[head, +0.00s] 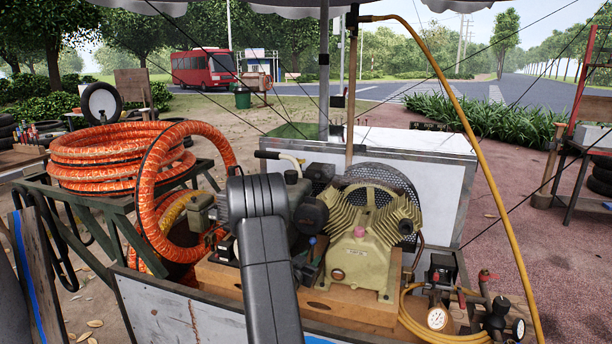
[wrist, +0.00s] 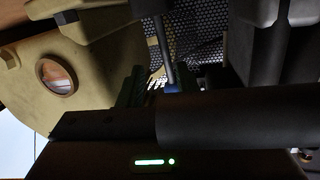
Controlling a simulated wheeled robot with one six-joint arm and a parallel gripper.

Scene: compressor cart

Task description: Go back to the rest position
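My arm rises from the bottom middle of the head view and bends over the compressor cart. The beige compressor (head: 365,245) stands on a wooden base just right of my arm. In the wrist view, its beige housing (wrist: 85,85) and a rod with a blue end (wrist: 172,88) are close by.
Orange hose coils (head: 120,155) lie on a green rack at left. A white chest (head: 435,165) stands behind the compressor. A yellow hose (head: 470,130) hangs at right, near gauges (head: 437,318). A pole and thin lines cross above. Open paving lies at right.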

